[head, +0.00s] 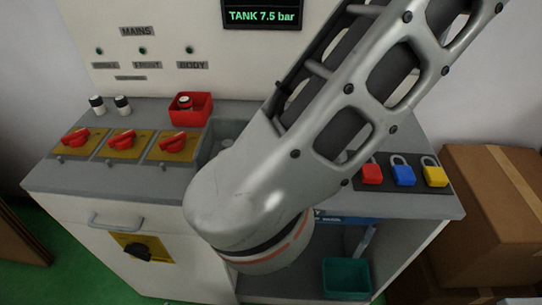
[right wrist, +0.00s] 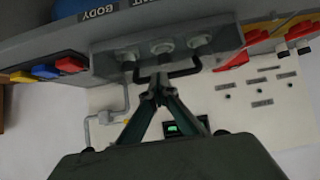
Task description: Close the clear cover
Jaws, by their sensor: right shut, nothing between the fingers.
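No clear cover can be made out for certain in either view. In the right wrist view, my right gripper (right wrist: 158,86) is shut with its fingertips together and nothing held. Its tips are at a dark bent bar (right wrist: 184,72) in front of a grey block (right wrist: 112,55) with three round fittings; I cannot tell whether they touch. In the head view my right arm covers the middle of the console (head: 68,182) and hides the gripper. Part of a grey recess (head: 222,134) with a pale round fitting shows left of the arm. My left gripper is not in view.
Red rotary switches (head: 124,139) on yellow plates and a red box (head: 190,109) stand left of the arm. Red, blue (head: 403,176) and yellow padlocks lie to its right. A green bin (head: 347,278) sits below. Cardboard boxes (head: 490,215) stand at the right.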

